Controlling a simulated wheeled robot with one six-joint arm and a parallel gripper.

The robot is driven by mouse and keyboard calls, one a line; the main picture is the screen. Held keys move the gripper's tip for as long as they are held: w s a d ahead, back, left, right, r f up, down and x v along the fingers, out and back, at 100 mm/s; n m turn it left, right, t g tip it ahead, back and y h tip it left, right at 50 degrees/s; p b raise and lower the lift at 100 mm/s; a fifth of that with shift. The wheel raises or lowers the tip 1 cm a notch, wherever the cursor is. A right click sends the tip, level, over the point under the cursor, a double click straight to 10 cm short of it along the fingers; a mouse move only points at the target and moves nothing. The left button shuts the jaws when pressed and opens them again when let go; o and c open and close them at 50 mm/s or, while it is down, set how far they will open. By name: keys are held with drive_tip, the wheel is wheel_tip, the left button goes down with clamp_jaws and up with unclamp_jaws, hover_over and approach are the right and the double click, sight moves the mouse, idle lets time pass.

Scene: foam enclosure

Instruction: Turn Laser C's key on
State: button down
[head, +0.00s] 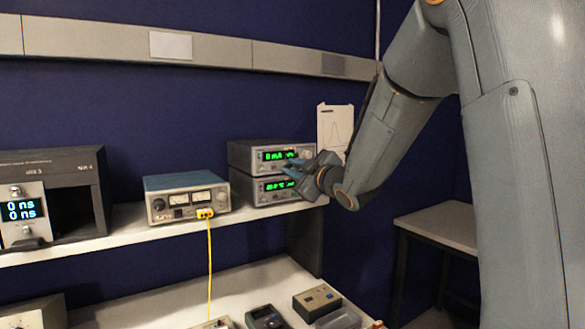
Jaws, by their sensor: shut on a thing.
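Two stacked grey instruments with green displays stand at the right end of the shelf in the head view. The upper instrument (240,155) reads 0 mA, and the lower instrument (240,188) shows green digits that are partly covered. My gripper (293,168) reaches in from the right to the front of this stack. Its fingers are shut at the right part of the fronts. The key is hidden behind the fingers, and its angle cannot be seen. No label reading Laser C is legible.
A blue-topped meter box (185,183) with a yellow cable (210,265) stands left of the stack. A dark unit (60,165) with blue digits is at far left. A lower shelf (240,285) holds small boxes. A paper sheet (335,125) stands behind my arm.

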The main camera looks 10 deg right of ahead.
drive_tip(key=m+p, duration=0.1)
drive_tip(key=m, duration=0.3)
drive_tip(key=shift+m, duration=0.3)
drive_tip(key=shift+f+m+p, duration=0.1)
drive_tip(key=shift+m+p, duration=1)
drive_tip(key=shift+m, duration=1.2)
drive_tip(key=c, duration=1.6)
unclamp_jaws()
drive_tip(key=shift+c, duration=0.2)
drive_tip(key=b+v, duration=0.2)
drive_tip(key=v, duration=0.5)
drive_tip(key=shift+s, duration=0.4)
